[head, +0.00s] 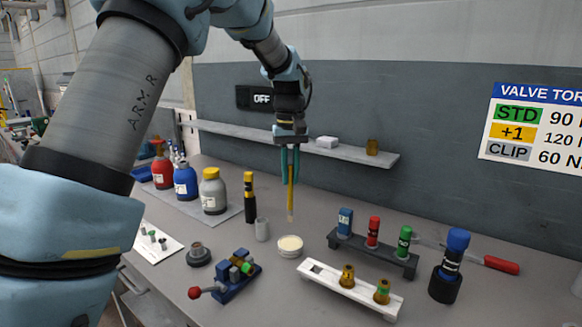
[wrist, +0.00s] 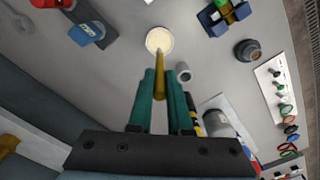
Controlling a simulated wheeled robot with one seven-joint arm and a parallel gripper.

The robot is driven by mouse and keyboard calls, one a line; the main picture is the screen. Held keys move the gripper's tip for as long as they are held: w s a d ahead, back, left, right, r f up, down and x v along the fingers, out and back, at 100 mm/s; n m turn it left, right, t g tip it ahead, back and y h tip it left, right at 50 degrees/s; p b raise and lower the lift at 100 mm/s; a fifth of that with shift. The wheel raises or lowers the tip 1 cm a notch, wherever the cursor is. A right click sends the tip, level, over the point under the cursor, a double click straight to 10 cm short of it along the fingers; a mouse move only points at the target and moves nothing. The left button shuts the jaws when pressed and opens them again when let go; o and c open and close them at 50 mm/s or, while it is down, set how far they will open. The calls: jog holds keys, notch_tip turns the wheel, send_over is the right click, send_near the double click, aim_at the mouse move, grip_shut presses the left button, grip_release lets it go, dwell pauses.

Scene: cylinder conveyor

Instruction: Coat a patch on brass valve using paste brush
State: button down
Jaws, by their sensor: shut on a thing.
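My gripper (head: 290,152) points down above the bench, its teal fingers shut on the paste brush (head: 290,195). The brush is a thin yellow-brown stick with its tip hanging down. In the wrist view the brush (wrist: 160,77) sits between the fingers (wrist: 161,76) and its tip overlaps the near edge of the paste dish (wrist: 158,38). In the head view the brush tip hangs above the round, cream-filled dish (head: 290,243), apart from it. A brass valve (head: 240,268) appears clamped in a blue vise (head: 236,286) with a red-knobbed lever. Any coating on it cannot be told.
A white rack (head: 326,281) holds two brass pieces. A dark rack (head: 372,252) holds blue, red and green-capped cylinders. A grey cylinder (head: 262,230) stands beside the dish. Bottles (head: 213,192) stand at left. A shelf (head: 230,132) runs along the wall behind my gripper.

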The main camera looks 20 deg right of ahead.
aim_at(290, 210)
jog(key=shift+f+b, duration=2.45)
jog(key=shift+f, duration=0.55)
jog(key=shift+s+f, duration=0.1)
jog(key=shift+f, duration=0.5)
jog(key=shift+r, duration=0.1)
notch_tip(290, 210, up, 7)
jog(key=p, duration=0.5)
jog(key=shift+p, duration=0.4)
jog(key=shift+a, duration=0.1)
dwell(0.7)
